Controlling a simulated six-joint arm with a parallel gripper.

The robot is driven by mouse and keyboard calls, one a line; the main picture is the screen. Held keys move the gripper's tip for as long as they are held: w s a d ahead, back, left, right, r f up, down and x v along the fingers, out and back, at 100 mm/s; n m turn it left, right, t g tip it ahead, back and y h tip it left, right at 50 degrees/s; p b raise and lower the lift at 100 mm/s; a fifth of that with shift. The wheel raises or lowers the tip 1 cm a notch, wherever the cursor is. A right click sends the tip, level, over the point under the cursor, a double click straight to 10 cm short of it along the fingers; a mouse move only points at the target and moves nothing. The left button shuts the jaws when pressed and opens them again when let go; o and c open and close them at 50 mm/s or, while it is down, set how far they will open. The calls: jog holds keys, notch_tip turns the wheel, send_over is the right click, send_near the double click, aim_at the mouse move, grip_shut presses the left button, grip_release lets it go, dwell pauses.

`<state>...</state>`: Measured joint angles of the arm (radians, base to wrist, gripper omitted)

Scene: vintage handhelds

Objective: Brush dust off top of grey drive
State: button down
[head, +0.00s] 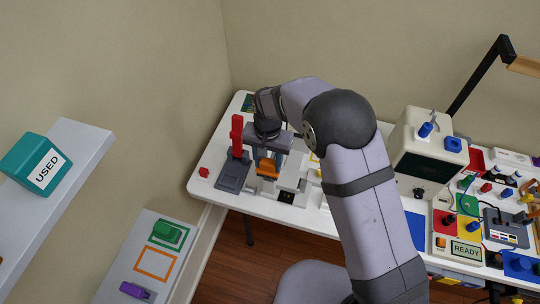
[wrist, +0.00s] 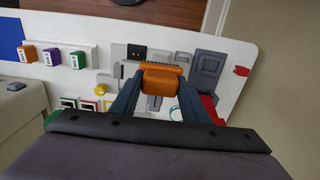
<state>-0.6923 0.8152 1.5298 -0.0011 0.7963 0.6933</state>
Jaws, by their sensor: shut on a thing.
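My gripper (head: 268,160) points down over the back left part of the white table. It is shut on an orange block-like piece (wrist: 163,79), which looks like the brush's handle; it also shows in the head view (head: 267,168). Light grey units (head: 292,180) stand under and right of the gripper. In the wrist view a grey unit (wrist: 183,62) lies just beyond the orange piece. I cannot tell for sure which one is the grey drive, and dust is too small to see.
A dark grey base (head: 234,173) with a tall red piece (head: 237,136) stands close left of the gripper. A small red block (head: 204,172) sits near the table's left edge. A beige monitor (head: 430,150) stands to the right. Shelves at left hold a teal USED bin (head: 35,162).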

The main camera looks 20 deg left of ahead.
jog(key=shift+s, duration=0.55)
jog(key=shift+w, duration=0.15)
jog(key=shift+w, duration=0.9)
jog(key=shift+r, duration=0.1)
jog(key=shift+r+p, duration=2.2)
jog(key=shift+r, duration=0.75)
